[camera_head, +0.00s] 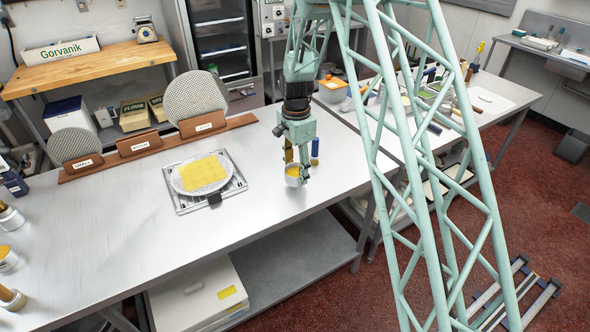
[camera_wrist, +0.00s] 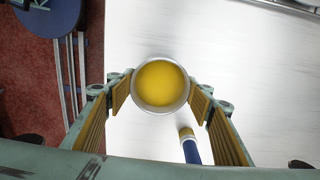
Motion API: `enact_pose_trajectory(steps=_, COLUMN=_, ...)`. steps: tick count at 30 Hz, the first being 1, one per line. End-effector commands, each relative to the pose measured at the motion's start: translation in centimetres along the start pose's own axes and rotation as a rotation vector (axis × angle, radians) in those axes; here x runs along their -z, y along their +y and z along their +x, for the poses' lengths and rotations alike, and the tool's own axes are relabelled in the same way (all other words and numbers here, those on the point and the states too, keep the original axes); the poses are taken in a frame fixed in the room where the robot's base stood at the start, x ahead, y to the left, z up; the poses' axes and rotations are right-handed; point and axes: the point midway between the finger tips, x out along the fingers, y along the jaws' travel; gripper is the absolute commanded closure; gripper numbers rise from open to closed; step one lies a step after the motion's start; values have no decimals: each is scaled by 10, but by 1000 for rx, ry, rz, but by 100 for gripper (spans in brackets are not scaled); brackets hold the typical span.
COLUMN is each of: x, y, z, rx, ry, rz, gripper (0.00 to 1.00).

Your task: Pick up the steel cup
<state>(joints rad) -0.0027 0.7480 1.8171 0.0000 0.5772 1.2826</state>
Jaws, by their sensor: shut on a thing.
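The steel cup (camera_wrist: 161,109) sits between my gripper's two yellow-padded fingers and holds a yellow filling. In the head view the cup (camera_head: 293,181) is small and partly hidden by the fingers, near the right end of the steel table. My gripper (camera_head: 297,172) points down and is shut on the cup, with a finger on each side; it also fills the sides of the wrist view (camera_wrist: 160,95). I cannot tell whether the cup's base touches the table.
A blue-handled brush (camera_wrist: 190,145) is close beside the cup. A round perforated disc with a yellow sheet (camera_head: 202,173) lies on a square frame to the left. Upright discs (camera_head: 195,95) stand in a wooden rack (camera_head: 139,144) behind. The table's front middle (camera_head: 200,240) is clear.

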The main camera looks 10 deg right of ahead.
Motion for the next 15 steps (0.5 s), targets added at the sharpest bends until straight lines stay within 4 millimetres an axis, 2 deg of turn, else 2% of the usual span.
enact_pose_trajectory(steps=15, x=-31, y=83, z=-9, rx=1, ry=0, rz=0, gripper=69)
